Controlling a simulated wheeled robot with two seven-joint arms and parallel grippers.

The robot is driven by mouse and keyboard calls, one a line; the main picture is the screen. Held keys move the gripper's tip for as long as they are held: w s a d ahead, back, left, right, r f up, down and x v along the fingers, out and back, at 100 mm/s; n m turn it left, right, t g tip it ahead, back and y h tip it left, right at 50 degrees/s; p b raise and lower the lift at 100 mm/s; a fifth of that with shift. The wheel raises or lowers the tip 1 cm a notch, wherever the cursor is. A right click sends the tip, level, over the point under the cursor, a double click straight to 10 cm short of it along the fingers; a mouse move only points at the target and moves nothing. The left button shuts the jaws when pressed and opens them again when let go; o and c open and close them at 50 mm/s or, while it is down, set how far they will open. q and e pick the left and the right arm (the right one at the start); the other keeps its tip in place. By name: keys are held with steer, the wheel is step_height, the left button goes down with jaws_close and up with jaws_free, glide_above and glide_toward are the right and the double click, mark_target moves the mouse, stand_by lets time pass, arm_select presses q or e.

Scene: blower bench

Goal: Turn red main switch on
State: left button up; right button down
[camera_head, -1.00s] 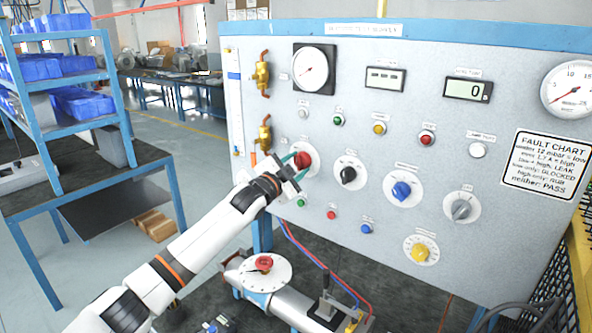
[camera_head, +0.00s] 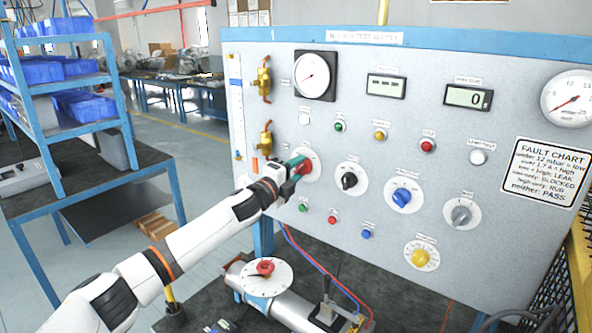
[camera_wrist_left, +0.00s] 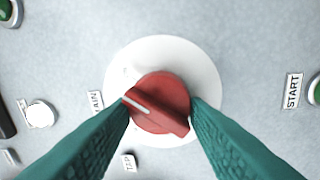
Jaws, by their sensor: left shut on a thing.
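The red main switch (camera_wrist_left: 160,102) is a round knob with a raised grip bar and a white pointer line, on a white round plate (camera_wrist_left: 205,70). In the left wrist view the bar lies tilted, its white line toward the upper left. My left gripper (camera_wrist_left: 161,105) is shut on the knob, one teal fingertip at each side. In the head view the left gripper (camera_head: 296,165) is at the panel's left part and covers much of the red switch (camera_head: 305,163). The right gripper is not in view.
The grey panel (camera_head: 330,230) carries a black knob (camera_head: 349,180), a blue knob (camera_head: 402,196), a grey knob (camera_head: 461,214), a yellow knob (camera_head: 420,257), several buttons and gauges. Brass valves (camera_head: 263,85) stand left of the switch. A blower (camera_head: 290,305) sits below.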

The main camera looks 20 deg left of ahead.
arm_select(q)
steer(key=shift+m, duration=0.7)
steer(key=o, duration=1)
steer(key=shift+c, duration=0.2)
steer(key=shift+s+a+f, duration=0.2)
steer(key=shift+s+a, duration=0.05)
steer(key=shift+s, duration=0.3)
steer(key=r+b+v, duration=0.1)
steer(key=b+v, duration=0.2)
steer(key=v, duration=0.7)
steer(key=shift+s+a+f+b, duration=0.2)
steer(key=shift+s+f+b, duration=0.15)
steer(key=shift+s+f, duration=0.05)
